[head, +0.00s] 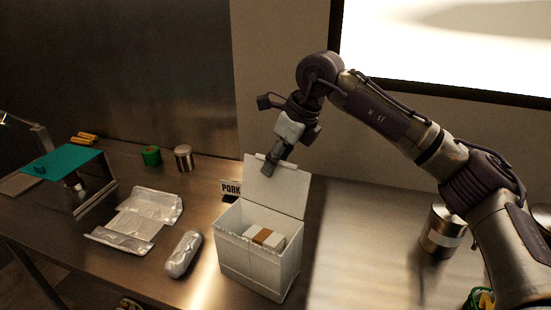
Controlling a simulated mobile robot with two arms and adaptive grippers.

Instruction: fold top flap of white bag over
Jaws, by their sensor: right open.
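The white bag (243,258) is box-shaped and stands upright on the steel counter with its top open. Its top flap (284,189) stands up at the back edge. White and brown items (264,238) show inside. My right gripper (267,168) points down at the upper edge of the flap, left of its middle. It is open, and its fingertips overlap the flap in the picture; I cannot tell whether they touch it. My left gripper is not in view.
A foil-wrapped roll (183,254) and a crumpled foil sheet (149,213) lie left of the bag. A PORK sign (230,187) stands behind it. A metal can (184,158), a green can (151,156) and a teal-topped item (66,162) are farther left. A large can (441,232) stands right.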

